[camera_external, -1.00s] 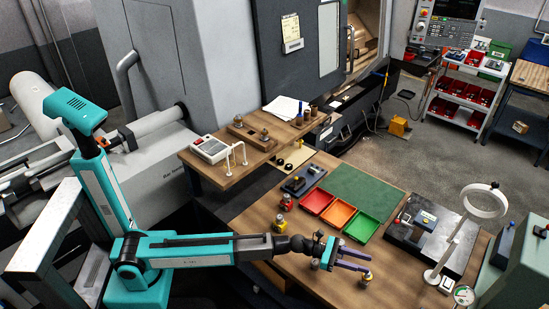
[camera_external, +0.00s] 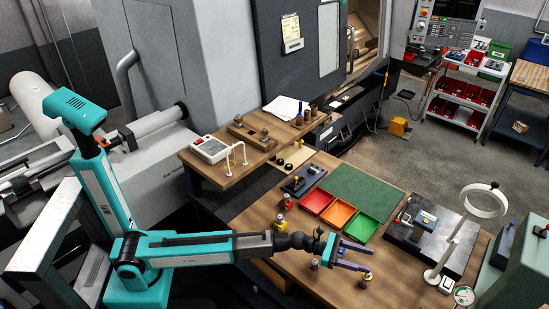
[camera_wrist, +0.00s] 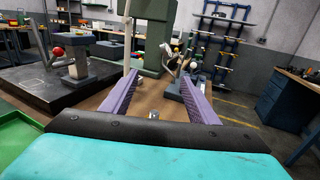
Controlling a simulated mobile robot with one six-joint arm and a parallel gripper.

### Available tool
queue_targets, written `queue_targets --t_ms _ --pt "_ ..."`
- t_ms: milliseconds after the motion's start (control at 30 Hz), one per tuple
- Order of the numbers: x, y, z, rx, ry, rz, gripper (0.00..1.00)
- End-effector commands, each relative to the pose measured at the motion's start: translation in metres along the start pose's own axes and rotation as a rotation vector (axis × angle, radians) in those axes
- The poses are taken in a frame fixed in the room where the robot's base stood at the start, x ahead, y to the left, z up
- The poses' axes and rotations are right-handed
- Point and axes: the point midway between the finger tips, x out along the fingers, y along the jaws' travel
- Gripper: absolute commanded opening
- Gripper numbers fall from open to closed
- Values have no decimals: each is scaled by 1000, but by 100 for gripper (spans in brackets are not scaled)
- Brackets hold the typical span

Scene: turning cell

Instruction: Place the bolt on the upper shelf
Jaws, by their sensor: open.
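My gripper (camera_external: 369,259) is open over the front of the wooden workbench, its purple fingers pointing right. A small brass-and-grey part (camera_external: 365,281), perhaps the bolt, stands on the bench just below and in front of the fingertips, apart from them. In the wrist view my gripper (camera_wrist: 158,77) has its fingers spread wide with nothing held between them. A small metallic piece (camera_wrist: 153,115) shows low between the finger bases; I cannot tell what it is. The raised wooden shelf (camera_external: 215,176) is at the back left of the bench and carries several metal parts.
Red, orange and green trays (camera_external: 361,228) sit behind the gripper. A dark plate with a fixture (camera_external: 420,238) and a white ring lamp (camera_external: 485,201) stand to the right.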

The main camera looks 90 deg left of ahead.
Motion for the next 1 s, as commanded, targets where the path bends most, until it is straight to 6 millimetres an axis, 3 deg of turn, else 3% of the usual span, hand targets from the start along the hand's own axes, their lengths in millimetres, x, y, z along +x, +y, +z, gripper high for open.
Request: queue_targets --t_ms 433,633,833,1000 --pt "0 10 0 -1 -1 40 54" --pt "-8 43 1 -3 -5 183 54" --pt "-33 83 -1 -6 -9 389 54" --pt "-53 94 -10 -7 -12 542 54"
